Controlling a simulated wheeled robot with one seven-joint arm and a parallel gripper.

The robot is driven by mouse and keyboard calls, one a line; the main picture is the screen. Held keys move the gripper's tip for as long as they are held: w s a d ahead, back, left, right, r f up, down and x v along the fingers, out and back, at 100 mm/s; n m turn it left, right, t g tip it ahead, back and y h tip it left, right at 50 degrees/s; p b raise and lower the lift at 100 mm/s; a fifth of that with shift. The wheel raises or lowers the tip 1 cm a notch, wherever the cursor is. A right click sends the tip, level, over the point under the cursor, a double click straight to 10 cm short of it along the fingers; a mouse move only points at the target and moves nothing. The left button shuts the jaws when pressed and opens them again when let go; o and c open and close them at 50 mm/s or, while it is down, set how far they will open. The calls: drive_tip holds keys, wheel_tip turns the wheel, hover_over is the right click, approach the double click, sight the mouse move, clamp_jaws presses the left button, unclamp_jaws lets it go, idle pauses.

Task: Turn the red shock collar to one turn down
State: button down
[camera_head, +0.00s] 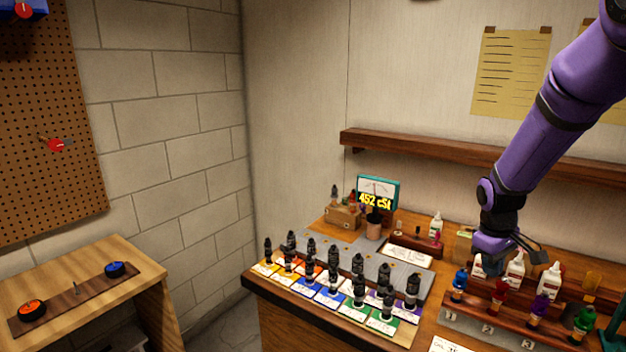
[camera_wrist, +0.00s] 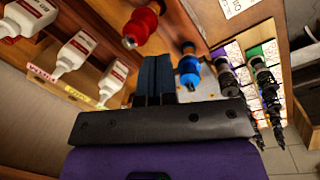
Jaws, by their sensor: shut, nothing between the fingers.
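The red shock (camera_head: 500,293) stands on the wooden rack (camera_head: 478,325) at the right, between a blue shock (camera_head: 459,284) and a purple one (camera_head: 538,308). Its separate collar and any turn marks are too small to make out. In the wrist view the red shock (camera_wrist: 140,26) lies just beyond and left of the fingers, with the blue shock (camera_wrist: 188,68) to their right. My gripper (camera_head: 527,252) is above and behind the rack, apart from the red shock. Its dark fingers (camera_wrist: 155,75) are shut together and hold nothing.
White bottles (camera_head: 515,268) stand close behind the shocks, near my gripper. A green shock (camera_head: 582,323) is at the rack's right. Several black shocks on coloured cards (camera_head: 331,299) fill the bench's left. A wall shelf (camera_head: 430,150) runs above.

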sight(495, 292)
drive_tip(key=shift+s+d+f, duration=0.1)
drive_tip(key=shift+s+d+r+y, duration=0.15)
drive_tip(key=shift+s+d+r, duration=0.15)
drive_tip(key=shift+s+d, duration=0.25)
drive_tip(key=shift+s+d+r+y, duration=0.15)
drive_tip(key=shift+s+d+r, duration=0.15)
drive_tip(key=shift+s, duration=0.35)
drive_tip(key=shift+s+a+f, duration=0.15)
drive_tip(key=shift+f, duration=1)
drive_tip(key=shift+s+a+f, duration=0.1)
drive_tip(key=shift+f, duration=1.05)
drive_tip(key=shift+s+a+f, duration=0.15)
drive_tip(key=shift+f, duration=1)
drive_tip(key=shift+w+d, duration=0.2)
drive_tip(key=shift+w, duration=0.05)
drive_tip(key=shift+w+a, duration=0.3)
drive_tip(key=shift+w, duration=0.1)
drive_tip(key=shift+w+a, duration=0.15)
drive_tip(key=shift+w, duration=0.4)
